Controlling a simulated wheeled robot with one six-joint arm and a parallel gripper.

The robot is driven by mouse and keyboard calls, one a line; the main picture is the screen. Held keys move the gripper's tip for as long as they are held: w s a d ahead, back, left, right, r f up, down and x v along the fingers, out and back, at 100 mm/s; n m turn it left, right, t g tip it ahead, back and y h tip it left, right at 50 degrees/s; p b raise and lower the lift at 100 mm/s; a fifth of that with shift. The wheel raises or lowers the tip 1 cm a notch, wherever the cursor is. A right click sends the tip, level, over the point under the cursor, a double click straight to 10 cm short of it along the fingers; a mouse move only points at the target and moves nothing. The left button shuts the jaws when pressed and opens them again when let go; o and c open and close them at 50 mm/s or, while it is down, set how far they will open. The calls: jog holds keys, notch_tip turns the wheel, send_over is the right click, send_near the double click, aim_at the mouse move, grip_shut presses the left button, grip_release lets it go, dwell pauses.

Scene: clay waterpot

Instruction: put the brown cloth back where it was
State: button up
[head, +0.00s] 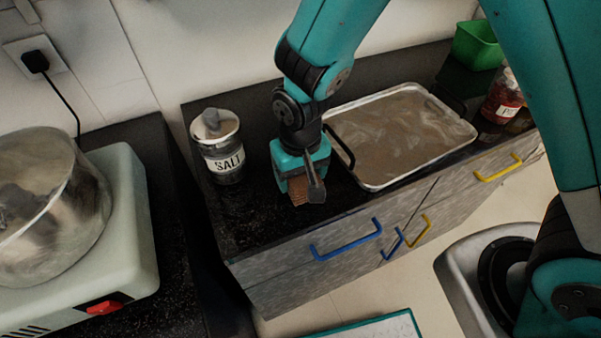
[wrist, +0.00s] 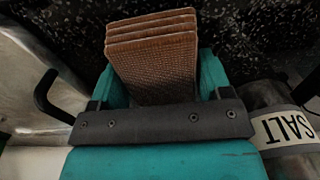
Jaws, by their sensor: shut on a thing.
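The brown cloth (wrist: 152,65) is folded in several layers and sits between the jaws of my gripper (wrist: 155,85) in the wrist view. In the head view my gripper (head: 303,180) points down over the dark countertop, between the salt jar and the tray. A brown end of the cloth (head: 299,190) shows below the jaws there. The gripper is shut on the cloth. I cannot tell whether the cloth touches the counter.
A salt jar (head: 221,158) stands left of my gripper. A tray (head: 402,135) with a black handle lies to the right. A green container (head: 478,45) and red jar (head: 503,97) stand farther right. Bare dark counter (head: 241,215) lies in front of the jar.

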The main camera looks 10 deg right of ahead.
jog(key=shift+f, duration=0.2)
jog(key=o, duration=0.9)
notch_tip(320, 180, up, 12)
jog(key=r, duration=0.1)
jog(key=s+d+r+n+y, duration=0.1)
jog(key=s+d+r, duration=0.1)
jog(key=s+r, duration=0.1)
jog(key=s+d+r+n+y, duration=0.1)
jog(key=s+d+r+n, duration=0.1)
jog(key=s+r, duration=0.2)
jog(key=s+d+r+n+y, duration=0.2)
jog(key=s+r, duration=0.2)
jog(key=s, duration=0.2)
jog(key=shift+s+d, duration=0.15)
jog(key=shift+s, duration=0.2)
